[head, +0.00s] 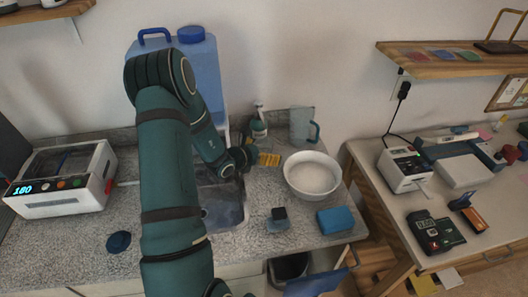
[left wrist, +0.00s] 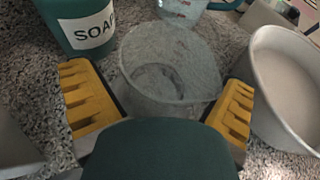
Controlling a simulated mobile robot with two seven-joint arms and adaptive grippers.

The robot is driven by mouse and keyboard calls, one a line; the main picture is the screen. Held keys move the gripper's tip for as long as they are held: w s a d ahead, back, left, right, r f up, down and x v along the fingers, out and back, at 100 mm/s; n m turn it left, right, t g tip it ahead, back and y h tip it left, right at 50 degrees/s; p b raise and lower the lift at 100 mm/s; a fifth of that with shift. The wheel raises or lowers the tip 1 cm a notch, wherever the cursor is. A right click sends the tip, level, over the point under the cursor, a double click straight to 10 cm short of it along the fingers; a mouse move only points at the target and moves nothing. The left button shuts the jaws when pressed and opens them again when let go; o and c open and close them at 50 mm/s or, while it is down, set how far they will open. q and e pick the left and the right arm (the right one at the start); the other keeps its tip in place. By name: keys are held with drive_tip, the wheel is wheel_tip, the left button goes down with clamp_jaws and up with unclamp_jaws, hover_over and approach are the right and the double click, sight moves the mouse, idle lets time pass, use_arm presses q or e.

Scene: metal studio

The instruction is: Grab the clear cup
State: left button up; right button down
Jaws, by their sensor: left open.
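The clear cup (left wrist: 168,75) stands upright on the speckled counter in the left wrist view. My left gripper (left wrist: 158,92) is open, with one yellow finger on each side of the cup's near part. The cup's lower near side is hidden by the dark green gripper body. Whether either finger touches the cup I cannot tell. In the head view my left gripper (head: 267,158) is over the counter by the sink, and the cup is not clearly visible there. My right gripper is not in view.
A green soap bottle (left wrist: 82,22) stands close left of the cup, also in the head view (head: 258,124). A white bowl (left wrist: 288,80) is close on the right. A clear jug with a blue handle (head: 300,125) stands behind. A blue sponge (head: 336,220) lies in front.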

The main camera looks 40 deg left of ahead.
sight(270, 143)
use_arm(q)
drive_tip(key=c, duration=1.3)
drive_tip(key=shift+r, duration=0.2)
drive_tip(key=shift+r, duration=1.35)
drive_tip(key=shift+s+a+r, duration=0.1)
drive_tip(key=shift+s+a, duration=0.1)
drive_tip(key=shift+s, duration=2.8)
drive_tip(key=shift+s+a+r, duration=0.1)
drive_tip(key=shift+s+a, duration=0.1)
drive_tip(key=shift+s, duration=2.75)
drive_tip(key=shift+s+a+r, duration=0.1)
drive_tip(key=shift+s+a, duration=0.1)
drive_tip(key=shift+s, duration=2.8)
